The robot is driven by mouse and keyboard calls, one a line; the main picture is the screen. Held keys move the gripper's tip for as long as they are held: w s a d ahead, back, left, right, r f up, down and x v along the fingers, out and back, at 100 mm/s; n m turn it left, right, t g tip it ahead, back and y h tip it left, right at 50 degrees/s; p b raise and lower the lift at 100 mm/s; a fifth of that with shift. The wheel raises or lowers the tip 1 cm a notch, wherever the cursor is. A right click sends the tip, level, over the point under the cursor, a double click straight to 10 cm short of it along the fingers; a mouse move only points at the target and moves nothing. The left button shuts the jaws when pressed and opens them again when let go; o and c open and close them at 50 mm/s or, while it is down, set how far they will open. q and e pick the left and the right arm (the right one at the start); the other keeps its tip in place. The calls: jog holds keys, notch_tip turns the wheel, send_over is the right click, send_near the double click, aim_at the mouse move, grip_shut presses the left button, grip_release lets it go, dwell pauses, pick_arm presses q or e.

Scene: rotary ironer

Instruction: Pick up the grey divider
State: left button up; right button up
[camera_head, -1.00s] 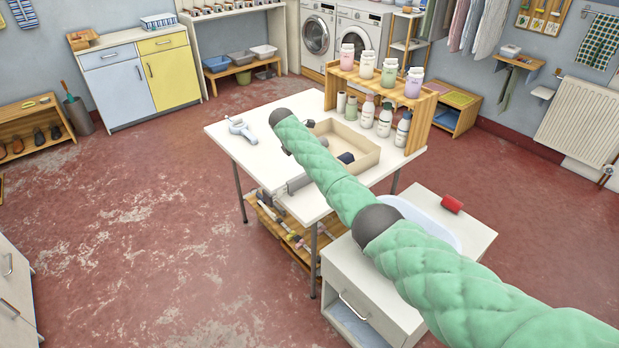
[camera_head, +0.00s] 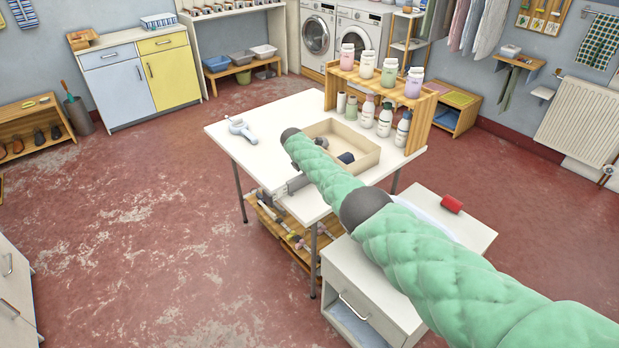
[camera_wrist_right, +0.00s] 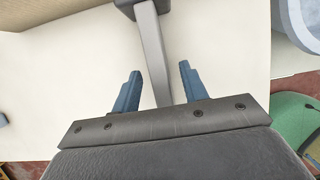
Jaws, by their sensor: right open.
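The grey divider (camera_wrist_right: 152,50) shows in the right wrist view as a long, narrow grey bar over the white table top, with a darker block at its far end. Its near end lies between the two blue fingers of my right gripper (camera_wrist_right: 155,92). The fingers are spread apart, with a gap on each side of the bar. My left gripper is not in view.
The white table (camera_head: 262,147) carries a shallow wooden tray (camera_head: 368,164), a pale grey tool (camera_head: 240,129) and a wooden rack (camera_head: 421,118) with bottles and jars. A white cabinet (camera_head: 377,292) with a red roll (camera_head: 452,204) stands at the right front.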

jog(key=shift+f, duration=0.15)
grip_shut()
jog(key=shift+d, duration=0.1)
notch_tip(320, 180, up, 10)
jog(key=shift+r, duration=0.1)
dwell(0.7)
notch_tip(320, 180, down, 7)
jog(key=shift+s+d+f, duration=0.1)
jog(key=shift+s+f, duration=0.05)
jog(key=shift+f, duration=0.05)
jog(key=shift+r, duration=0.1)
jog(key=shift+w, duration=0.2)
dwell(0.4)
